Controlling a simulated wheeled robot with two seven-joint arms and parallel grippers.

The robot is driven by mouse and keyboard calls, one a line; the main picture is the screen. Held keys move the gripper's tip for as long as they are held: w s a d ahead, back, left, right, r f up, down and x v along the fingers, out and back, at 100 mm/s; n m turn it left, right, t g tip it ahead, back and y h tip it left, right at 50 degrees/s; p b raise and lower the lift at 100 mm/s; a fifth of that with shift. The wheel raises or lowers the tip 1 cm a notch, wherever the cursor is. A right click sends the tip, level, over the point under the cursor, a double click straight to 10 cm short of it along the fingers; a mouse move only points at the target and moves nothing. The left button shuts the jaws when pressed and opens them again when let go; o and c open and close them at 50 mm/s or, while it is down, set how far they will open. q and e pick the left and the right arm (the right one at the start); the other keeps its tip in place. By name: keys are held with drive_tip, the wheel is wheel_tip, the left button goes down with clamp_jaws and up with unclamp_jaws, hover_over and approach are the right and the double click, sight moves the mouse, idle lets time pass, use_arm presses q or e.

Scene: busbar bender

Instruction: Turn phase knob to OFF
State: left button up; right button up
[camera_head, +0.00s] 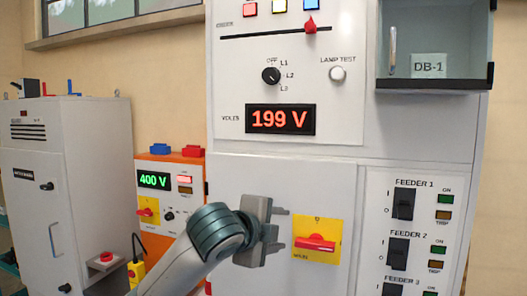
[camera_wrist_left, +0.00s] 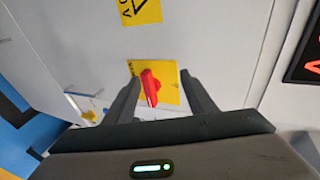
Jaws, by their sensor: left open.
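The black phase knob (camera_head: 271,75) is on the white panel in the head view, with the labels OFF, L1, L2 and L3 around it. Its exact pointer setting is too small to tell. My left gripper (camera_head: 280,233) is open and empty, well below the knob. It is just left of a red rotary handle (camera_head: 317,242) on a yellow plate (camera_head: 328,227). In the left wrist view the red handle (camera_wrist_left: 150,88) appears between the two open fingers (camera_wrist_left: 160,82), beyond their tips. The knob is not in the wrist view. My right gripper is not in view.
A red display (camera_head: 281,120) reads 199 V below the knob. A lamp test button (camera_head: 338,73) is to the knob's right, and a slider with a red pointer (camera_head: 310,26) is above. An open box (camera_head: 432,50) marked DB-1 juts out at upper right. Feeder switches (camera_head: 402,205) are below it.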

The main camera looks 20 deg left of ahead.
use_arm(q)
drive_tip(key=s+a+r+m+t, duration=0.1)
drive_tip(key=s+a+r+m, duration=0.1)
drive_tip(key=r, duration=0.9)
drive_tip(key=s+a+r+m+t+y, duration=0.1)
drive_tip(key=s+a+r+t, duration=0.1)
drive_tip(key=r, duration=1)
drive_tip(key=s+a+r+m+t+y, duration=0.1)
drive_tip(key=s+r, duration=0.3)
drive_tip(key=r, duration=0.8)
drive_tip(key=shift+s+a+m+t, duration=0.3)
drive_tip(key=shift+a+m, duration=0.3)
drive_tip(key=shift+m, duration=0.2)
drive_tip(key=shift+w+r, duration=0.1)
drive_tip(key=shift+w, duration=0.05)
drive_tip(key=p, duration=0.9)
approach(268, 75)
drive_tip(key=w, duration=0.7)
drive_tip(key=shift+w+d+r, duration=0.1)
drive_tip(key=shift+w+r, duration=0.05)
drive_tip(key=shift+w, duration=0.75)
